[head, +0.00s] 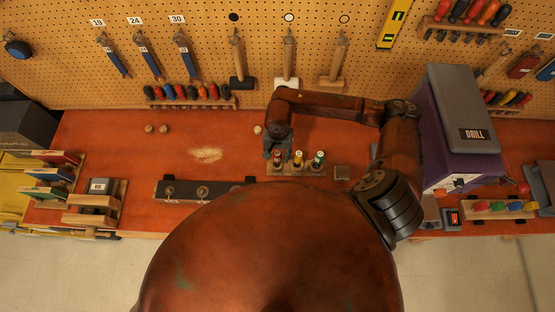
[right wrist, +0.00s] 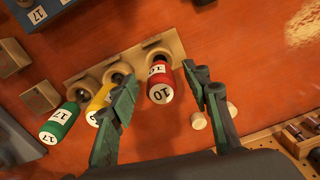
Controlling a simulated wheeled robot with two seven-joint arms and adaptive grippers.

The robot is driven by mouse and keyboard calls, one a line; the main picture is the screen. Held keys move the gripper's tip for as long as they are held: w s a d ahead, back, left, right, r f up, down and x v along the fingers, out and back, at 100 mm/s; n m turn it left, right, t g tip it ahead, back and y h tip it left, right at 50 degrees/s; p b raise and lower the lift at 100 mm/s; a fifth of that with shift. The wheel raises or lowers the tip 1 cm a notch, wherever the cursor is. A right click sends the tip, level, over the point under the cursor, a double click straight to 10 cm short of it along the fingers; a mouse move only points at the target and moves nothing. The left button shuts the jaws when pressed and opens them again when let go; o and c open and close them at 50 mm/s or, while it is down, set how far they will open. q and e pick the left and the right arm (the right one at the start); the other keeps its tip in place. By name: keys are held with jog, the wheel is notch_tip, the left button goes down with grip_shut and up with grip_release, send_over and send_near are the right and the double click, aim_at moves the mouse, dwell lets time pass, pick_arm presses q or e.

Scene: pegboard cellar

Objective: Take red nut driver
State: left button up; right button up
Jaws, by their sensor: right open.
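The red nut driver (right wrist: 160,85), marked 10, stands in a wooden holder (right wrist: 100,65) beside a yellow nut driver (right wrist: 99,103) and a green one (right wrist: 60,124). In the head view the red one (head: 277,160) is the leftmost of the three, partly behind my gripper. My right gripper (right wrist: 162,78) is open. In the right wrist view its fingers lie on either side of the red handle, with a gap on the right. The left finger covers part of the yellow driver. I cannot tell whether it touches the yellow one. My left gripper is not in view.
A dark rail (head: 203,191) lies along the front left. Small wooden pegs (right wrist: 199,121) lie near the holder. The bench's left middle is mostly clear.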

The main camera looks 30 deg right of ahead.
jog(key=shift+c, duration=0.4)
grip_shut()
